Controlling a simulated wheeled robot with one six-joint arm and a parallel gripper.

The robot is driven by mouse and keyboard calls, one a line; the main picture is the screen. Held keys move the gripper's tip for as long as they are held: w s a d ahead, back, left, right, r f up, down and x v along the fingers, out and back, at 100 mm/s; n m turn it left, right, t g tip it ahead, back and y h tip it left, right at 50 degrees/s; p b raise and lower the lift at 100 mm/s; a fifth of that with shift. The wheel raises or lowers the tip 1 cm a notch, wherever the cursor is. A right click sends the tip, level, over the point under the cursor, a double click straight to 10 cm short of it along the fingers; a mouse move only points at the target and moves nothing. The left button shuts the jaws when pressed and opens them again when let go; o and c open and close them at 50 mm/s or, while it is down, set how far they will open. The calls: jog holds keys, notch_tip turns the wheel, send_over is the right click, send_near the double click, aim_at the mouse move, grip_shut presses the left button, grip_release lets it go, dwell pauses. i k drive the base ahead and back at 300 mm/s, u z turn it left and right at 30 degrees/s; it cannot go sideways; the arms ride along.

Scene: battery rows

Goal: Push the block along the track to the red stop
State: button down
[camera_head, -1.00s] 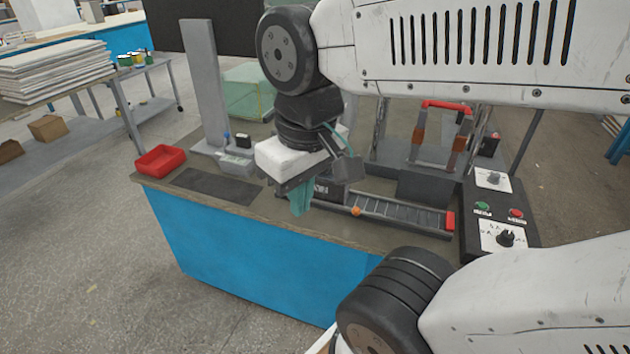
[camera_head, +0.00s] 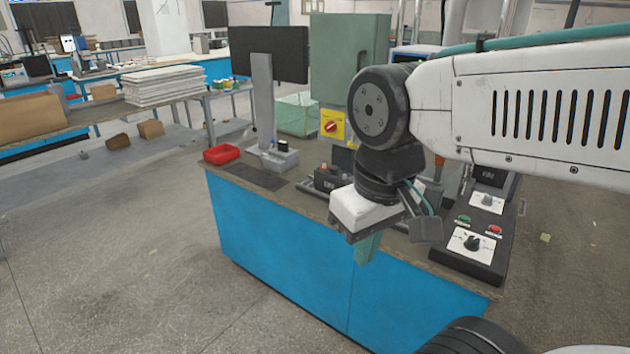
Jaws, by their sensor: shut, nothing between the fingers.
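My gripper (camera_head: 367,248) is at the middle right, in front of the workbench (camera_head: 262,207). Its teal fingers point down, shut with nothing between them, and appear over the bench's front edge. The wrist and gripper body cover most of the track area, so the track and red stop cannot be made out. A dark box-like object (camera_head: 328,179) sits on the bench left of my gripper; I cannot tell whether it is the block.
A red tray (camera_head: 221,154) and a grey bin (camera_head: 280,159) stand at the bench's left end. A black control box (camera_head: 470,243) with dials and buttons stands at the right. A monitor (camera_head: 268,54) rises behind. The floor at front left is clear.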

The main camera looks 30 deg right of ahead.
aim_at(328, 179)
jog(key=u, duration=0.6)
jog(key=i, duration=1.05)
jog(key=u, duration=0.45)
jog(key=i, duration=1.05)
jog(key=z, duration=0.9)
jog(key=i, duration=0.7)
jog(key=z, duration=1.1)
jog(key=i, duration=0.3)
jog(key=z, duration=0.3)
